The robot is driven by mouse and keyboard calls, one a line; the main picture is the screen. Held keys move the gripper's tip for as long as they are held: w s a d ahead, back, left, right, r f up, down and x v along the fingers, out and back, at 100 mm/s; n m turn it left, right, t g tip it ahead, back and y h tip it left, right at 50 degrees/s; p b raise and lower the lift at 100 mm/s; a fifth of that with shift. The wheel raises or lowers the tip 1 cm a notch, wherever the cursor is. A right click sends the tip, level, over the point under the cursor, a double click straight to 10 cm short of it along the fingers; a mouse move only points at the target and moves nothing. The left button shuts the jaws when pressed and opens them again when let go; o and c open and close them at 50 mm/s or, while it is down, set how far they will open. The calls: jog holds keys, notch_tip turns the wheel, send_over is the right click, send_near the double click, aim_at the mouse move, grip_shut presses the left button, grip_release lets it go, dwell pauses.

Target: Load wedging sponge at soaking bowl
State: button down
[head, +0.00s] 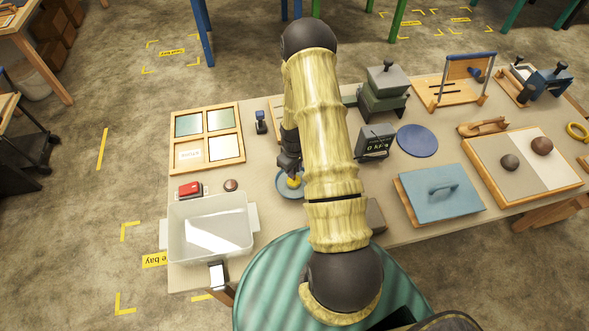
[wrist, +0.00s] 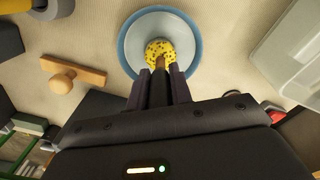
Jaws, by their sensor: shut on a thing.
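The soaking bowl (head: 283,192) is a blue-rimmed round bowl on the table, partly hidden behind my arm in the head view. In the wrist view the bowl (wrist: 133,30) shows its pale inside. The wedging sponge (wrist: 160,50) is yellow with dark specks. It also shows as a small yellow patch at the bowl in the head view (head: 294,182). My gripper (wrist: 160,80) is shut on the sponge, with the sponge over the bowl's inside. I cannot tell whether the sponge touches the bowl's bottom.
A clear bin (head: 210,228) stands at the table's front left, with a red block (head: 190,190) behind it. A sectioned wooden tray (head: 208,137) lies at the left. A dark display box (head: 375,142) and a blue disc (head: 417,140) stand right of my arm. A wooden-knobbed tool (wrist: 65,80) lies near the bowl.

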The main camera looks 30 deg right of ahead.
jog(key=shift+r+p, duration=1.6)
jog(key=shift+r, duration=1.05)
jog(key=shift+w+r, duration=0.1)
jog(key=shift+r, duration=0.05)
notch_tip(320, 180, up, 7)
jog(key=shift+f+p, duration=0.1)
jog(key=shift+p, duration=1.05)
jog(key=w+a+f+m+b, duration=0.2)
jog(key=a+f+b, duration=0.5)
jog(key=a, duration=0.6)
notch_tip(320, 180, down, 3)
jog(key=shift+a+r+m, duration=0.2)
jog(key=shift+a+m, duration=0.05)
jog(key=shift+m, duration=0.55)
